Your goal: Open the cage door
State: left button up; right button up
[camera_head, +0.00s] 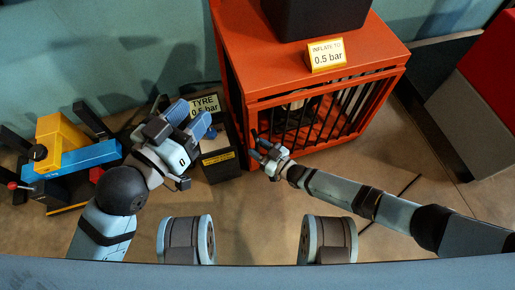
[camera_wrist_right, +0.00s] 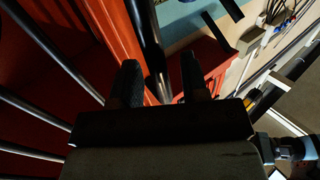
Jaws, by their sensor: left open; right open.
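The orange cage (camera_head: 330,62) stands at the upper middle of the head view. Its barred front door (camera_head: 320,118) looks closed, with dark upright bars; a dark object inside is partly hidden. My right gripper (camera_head: 262,148) is open at the lower left front corner of the cage. In the right wrist view, a dark upright bar (camera_wrist_right: 150,42) runs down between my right fingers (camera_wrist_right: 160,82); I cannot tell whether they touch it. My left gripper (camera_head: 190,118) is open and empty, left of the cage, over the tyre box's left side.
A blue and yellow machine (camera_head: 75,158) is at the far left. A label (camera_head: 326,54) and a black block (camera_head: 315,15) sit on the cage roof. Floor before the cage is mostly clear.

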jog(key=shift+w+a, duration=0.15)
grip_shut()
